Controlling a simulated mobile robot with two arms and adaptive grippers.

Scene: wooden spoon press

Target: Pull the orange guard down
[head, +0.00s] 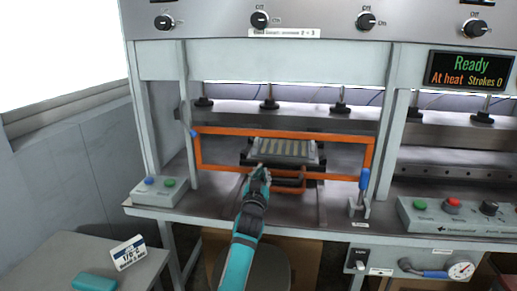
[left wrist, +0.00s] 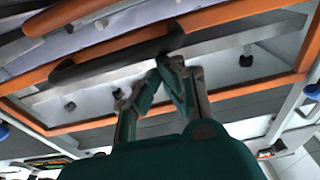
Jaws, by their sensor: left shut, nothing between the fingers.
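The orange guard (head: 320,136) is a rectangular frame across the front of the left press bay; its lower rail is close above the bench surface. My left gripper (head: 259,170) is shut and empty at the lower rail, left of the handle's middle. In the left wrist view its fingertips (left wrist: 171,62) are close to the handle; I cannot tell whether they touch it. My right gripper is in neither view.
A slotted metal mould (head: 284,151) sits behind the guard.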

